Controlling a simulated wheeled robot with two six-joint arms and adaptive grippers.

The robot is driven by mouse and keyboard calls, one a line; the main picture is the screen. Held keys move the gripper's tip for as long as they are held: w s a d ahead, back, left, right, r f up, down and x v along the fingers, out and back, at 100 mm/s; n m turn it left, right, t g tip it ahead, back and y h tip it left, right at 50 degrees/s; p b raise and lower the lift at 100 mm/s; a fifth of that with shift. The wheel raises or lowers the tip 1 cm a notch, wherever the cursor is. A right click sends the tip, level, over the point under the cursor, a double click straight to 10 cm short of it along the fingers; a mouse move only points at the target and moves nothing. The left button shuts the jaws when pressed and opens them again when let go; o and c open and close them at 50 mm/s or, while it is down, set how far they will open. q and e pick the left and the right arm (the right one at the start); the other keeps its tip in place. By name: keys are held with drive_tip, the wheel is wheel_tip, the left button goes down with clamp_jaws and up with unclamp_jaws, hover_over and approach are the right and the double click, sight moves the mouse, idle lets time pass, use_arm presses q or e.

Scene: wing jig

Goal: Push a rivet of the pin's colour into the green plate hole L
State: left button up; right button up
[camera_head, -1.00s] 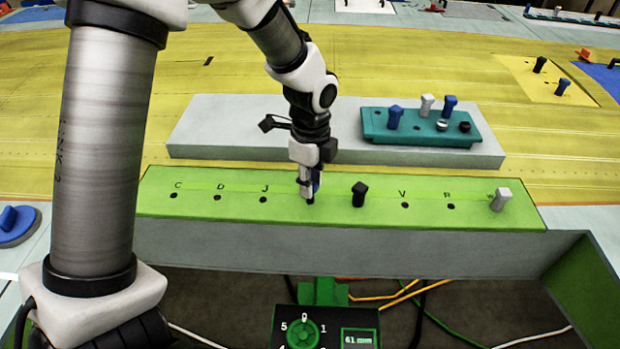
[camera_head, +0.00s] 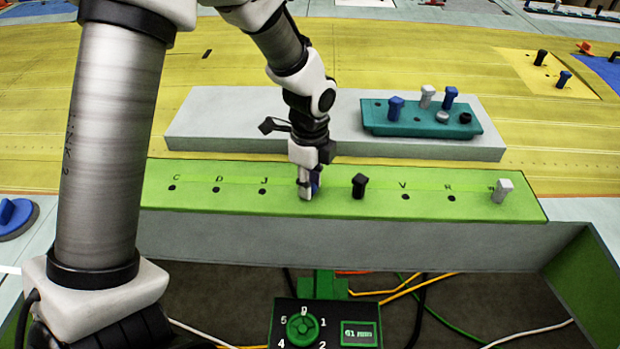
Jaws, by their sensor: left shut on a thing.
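The green plate (camera_head: 330,200) lies along the near bench, with a row of lettered holes; C, D, J, V and R can be read. My left gripper (camera_head: 306,192) points down at the plate between hole J (camera_head: 263,191) and a black rivet (camera_head: 359,187). It is shut on a blue rivet (camera_head: 317,181), mostly hidden by the fingers. The fingertips are at the plate's surface. The letter L does not show; the gripper covers that stretch. A white rivet (camera_head: 502,191) stands at the plate's right end. My right gripper is not in view.
A teal tray (camera_head: 390,127) on a grey block (camera_head: 225,125) behind the plate holds two blue rivets, a white one, and lower grey and black ones. A box with a dial (camera_head: 304,327) is below the plate. Plate holes V (camera_head: 405,197) and R (camera_head: 451,198) are empty.

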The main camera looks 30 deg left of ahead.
use_arm(q)
drive_tip(key=o, duration=1)
drive_tip(key=shift+w, duration=0.1)
wheel_tip(320, 180, up, 12)
drive_tip(key=shift+f, duration=0.1)
wheel_tip(320, 180, up, 7)
drive_tip(key=p, duration=0.8)
